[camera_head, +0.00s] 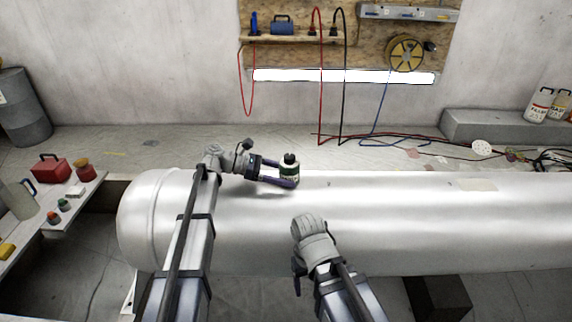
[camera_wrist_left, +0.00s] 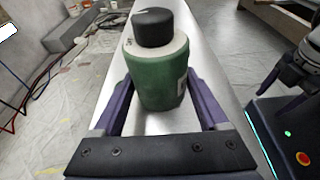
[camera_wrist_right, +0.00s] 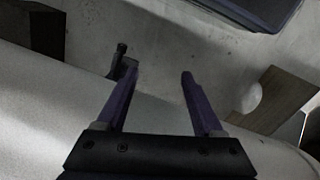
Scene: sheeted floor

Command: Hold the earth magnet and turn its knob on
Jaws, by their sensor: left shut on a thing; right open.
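The earth magnet is a green cylinder (camera_head: 289,170) with a pale top and a black knob (camera_head: 290,158). It stands upright on the large white tank. In the left wrist view the magnet (camera_wrist_left: 160,80) sits between the fingers of my left gripper (camera_wrist_left: 163,105), with its black knob (camera_wrist_left: 153,27) on top. My left gripper (camera_head: 282,178) is shut on the magnet's body. My right gripper (camera_wrist_right: 157,75) is open and empty, pointing down past the tank's near side. Its fingers are hidden in the head view.
The white tank (camera_head: 420,220) lies lengthwise across the front. A side table (camera_head: 30,230) with a red box (camera_head: 50,168) and small jars stands at the left. Cables (camera_head: 380,140) lie on the floor behind. A dark block (camera_head: 438,298) stands below the tank.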

